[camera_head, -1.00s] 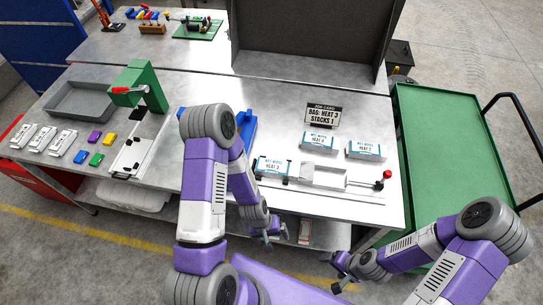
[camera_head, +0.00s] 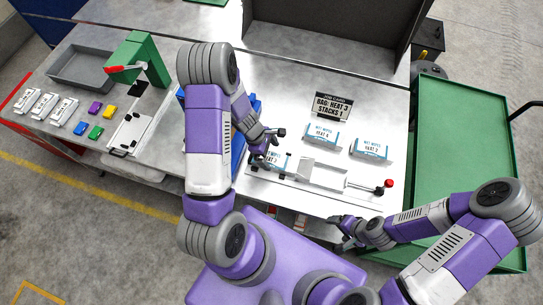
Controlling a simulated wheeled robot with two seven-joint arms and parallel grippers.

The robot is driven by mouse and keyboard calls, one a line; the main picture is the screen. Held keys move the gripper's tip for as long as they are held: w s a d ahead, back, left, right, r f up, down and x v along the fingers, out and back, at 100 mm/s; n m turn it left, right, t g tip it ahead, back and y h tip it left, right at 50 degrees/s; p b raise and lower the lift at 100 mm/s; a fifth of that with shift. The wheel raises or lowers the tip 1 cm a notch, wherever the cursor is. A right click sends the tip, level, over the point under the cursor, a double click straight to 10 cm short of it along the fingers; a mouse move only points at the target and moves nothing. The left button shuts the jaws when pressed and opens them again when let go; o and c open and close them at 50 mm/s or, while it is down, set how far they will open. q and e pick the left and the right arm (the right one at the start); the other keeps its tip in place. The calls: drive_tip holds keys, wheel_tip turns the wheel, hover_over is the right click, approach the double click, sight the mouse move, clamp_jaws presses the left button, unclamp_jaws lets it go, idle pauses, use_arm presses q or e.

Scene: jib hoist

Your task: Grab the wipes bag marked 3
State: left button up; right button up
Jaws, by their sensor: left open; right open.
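The wipes bag marked heat 3 (camera_head: 279,161) is a white and blue bag on the metal bench, at the front left of the group of bags. My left gripper (camera_head: 267,150) is open, over and in front of this bag, and hides part of it. I cannot tell whether the fingers touch it. A second wipes bag (camera_head: 320,136) stands behind it, apparently marked 4. A third bag (camera_head: 370,149) is further right, apparently marked 2. My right gripper (camera_head: 343,232) is open and empty, in front of the bench edge.
A job card (camera_head: 332,105) reads "BAG: HEAT 3, STACKS 1". A green press (camera_head: 142,59) and several small packs are at left. A green cart (camera_head: 455,130) stands at right.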

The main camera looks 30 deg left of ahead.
sight(273, 160)
use_arm(q)
drive_tip(key=shift+x, duration=2.75)
drive_tip(key=shift+a+f+b, duration=0.1)
drive_tip(key=shift+a+b, duration=0.1)
drive_tip(key=shift+b, duration=0.1)
drive_tip(key=c, duration=1.1)
